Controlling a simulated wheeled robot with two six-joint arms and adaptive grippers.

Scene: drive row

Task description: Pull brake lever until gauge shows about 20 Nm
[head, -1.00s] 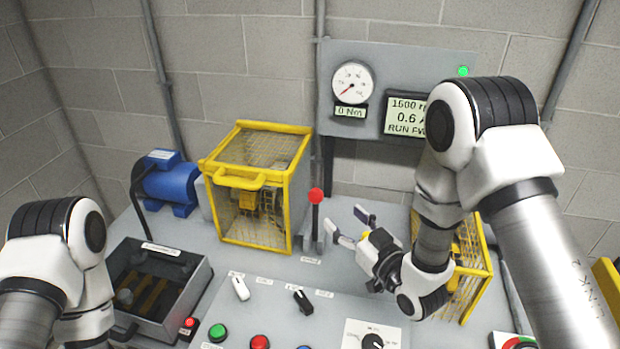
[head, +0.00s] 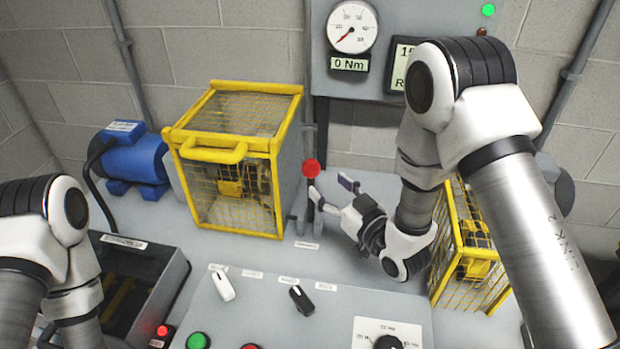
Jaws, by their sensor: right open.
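The brake lever (head: 311,169) has a red ball knob and stands upright just right of the yellow guard cage. My right gripper (head: 332,190) is open, with its fingers pointing up and left at the lever. One fingertip overlaps the lever shaft below the knob. I cannot tell whether they touch. The other fingertip is to the right of the lever. The round gauge (head: 352,27) on the wall panel has its red needle at the low end, and its readout (head: 349,64) shows 0 Nm. My left arm shows at the left edge, but its gripper is out of view.
A yellow mesh cage (head: 232,160) stands left of the lever, with a blue motor (head: 134,163) beyond it. A second yellow cage (head: 470,250) is behind my right arm. The sloped console in front carries a white switch (head: 222,286), a black switch (head: 301,299) and a green button (head: 198,341).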

